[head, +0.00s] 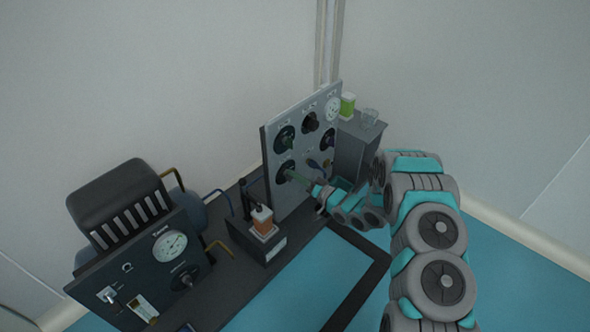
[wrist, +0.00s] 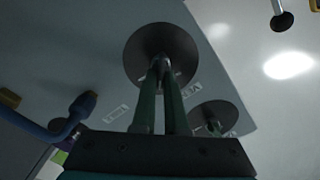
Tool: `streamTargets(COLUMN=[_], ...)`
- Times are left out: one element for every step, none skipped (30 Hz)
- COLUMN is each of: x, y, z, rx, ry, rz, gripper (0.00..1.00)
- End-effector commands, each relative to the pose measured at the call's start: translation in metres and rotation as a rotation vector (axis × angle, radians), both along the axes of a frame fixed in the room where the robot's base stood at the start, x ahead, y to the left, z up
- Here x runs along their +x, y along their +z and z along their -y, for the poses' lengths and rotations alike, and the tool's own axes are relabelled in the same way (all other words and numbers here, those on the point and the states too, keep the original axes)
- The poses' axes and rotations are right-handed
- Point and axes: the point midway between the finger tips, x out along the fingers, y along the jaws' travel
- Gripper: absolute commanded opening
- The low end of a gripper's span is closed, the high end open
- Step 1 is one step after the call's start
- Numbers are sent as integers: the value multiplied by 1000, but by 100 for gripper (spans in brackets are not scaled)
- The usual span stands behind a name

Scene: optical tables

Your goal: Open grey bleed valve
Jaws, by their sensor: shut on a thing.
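A grey upright panel (head: 271,152) carries several round black valve dials, a gauge and small handles. My gripper (head: 293,176) reaches from the right to the lower left dial (head: 284,167) on that panel. In the wrist view, the two green fingers (wrist: 161,68) come together on a small grey valve handle (wrist: 161,59) at the centre of a black disc (wrist: 143,45). The fingers hide much of the handle, so its exact angle cannot be told. The labels beside the disc are too small and tilted to read surely.
An orange and white block (head: 263,221) stands on a dark box left of the panel. A dark gauge unit (head: 140,270) is at lower left. A grey cabinet (head: 357,147) stands behind right.

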Motion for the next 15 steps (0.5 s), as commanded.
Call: streamTargets(x=[0,1,1,1,2,2,2,2,2,3,3,3,3,3,3], y=[3,3,3,3,3,2,2,2,1,0,0,-1,-1,-1,-2], z=[1,1,1,1,1,1,1,1,1,1,1,1,2,2,2], rx=[28,45,68,85,103,126,144,162,184,203,220,242,258,275,296], ry=[-1,-1,-1,0,0,1,1,1,1,0,0,0,-1,-1,-2], rz=[-34,-56,-86,-107,-129,-159,-181,-204,-233,-255,-277,-306,-328,-349,-374], gripper=[0,0,0,0,0,0,0,0,0,0,0,0,0,0,0])
